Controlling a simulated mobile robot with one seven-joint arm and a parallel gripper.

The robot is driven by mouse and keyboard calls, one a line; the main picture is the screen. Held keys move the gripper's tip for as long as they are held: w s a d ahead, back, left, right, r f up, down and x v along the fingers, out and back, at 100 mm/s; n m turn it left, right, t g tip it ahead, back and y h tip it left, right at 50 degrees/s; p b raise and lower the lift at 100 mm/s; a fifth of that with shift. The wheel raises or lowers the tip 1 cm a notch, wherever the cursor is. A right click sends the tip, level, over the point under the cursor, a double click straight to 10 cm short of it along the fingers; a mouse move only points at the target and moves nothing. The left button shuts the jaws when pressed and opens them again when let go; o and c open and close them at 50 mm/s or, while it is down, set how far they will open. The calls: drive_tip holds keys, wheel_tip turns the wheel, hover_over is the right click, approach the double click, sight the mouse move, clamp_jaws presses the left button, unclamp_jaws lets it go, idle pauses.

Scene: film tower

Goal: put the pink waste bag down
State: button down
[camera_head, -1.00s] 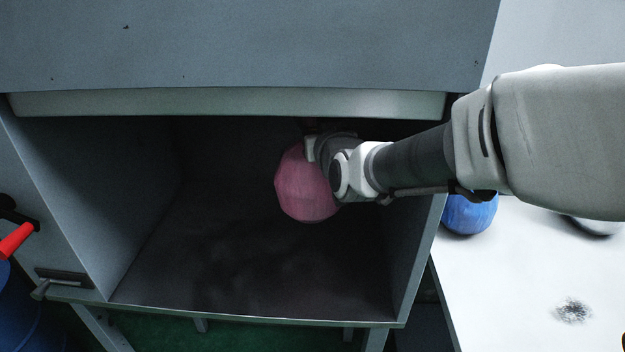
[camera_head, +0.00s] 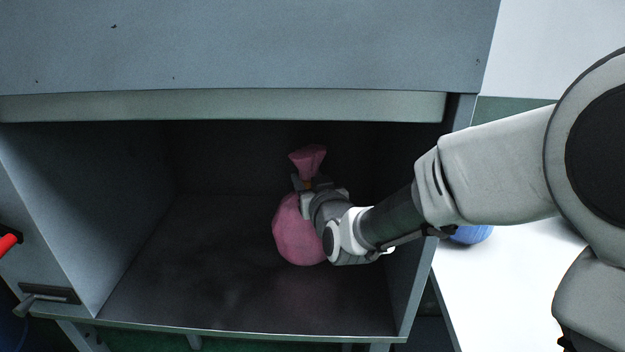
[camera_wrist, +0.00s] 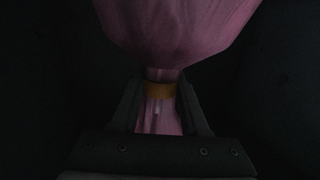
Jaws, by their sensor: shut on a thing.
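The pink waste bag (camera_head: 298,234) is inside the open grey cabinet (camera_head: 150,318). Its tied neck and flared top show above my gripper (camera_head: 306,186). My gripper is shut on the neck of the bag, by its orange-brown band. In the wrist view the pink bag (camera_wrist: 175,30) fills the top middle, with the band (camera_wrist: 159,90) between the fingers of my gripper (camera_wrist: 160,100). The bag hangs upright near the cabinet's right side. I cannot tell whether its underside touches the dark cabinet floor.
A blue bag (camera_head: 472,234) sits on the white table (camera_head: 500,290) to the right, partly behind my arm. The cabinet's upper front edge (camera_head: 220,106) runs above the opening. The cabinet floor (camera_head: 200,290) left of the bag is clear. A red handle (camera_head: 8,243) shows at far left.

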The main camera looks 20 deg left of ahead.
drive_tip(key=shift+c, duration=2)
unclamp_jaws()
drive_tip(key=shift+s+r, duration=0.1)
drive_tip(key=shift+r, duration=0.05)
drive_tip(key=v, duration=1.2)
drive_tip(key=shift+p, duration=0.35)
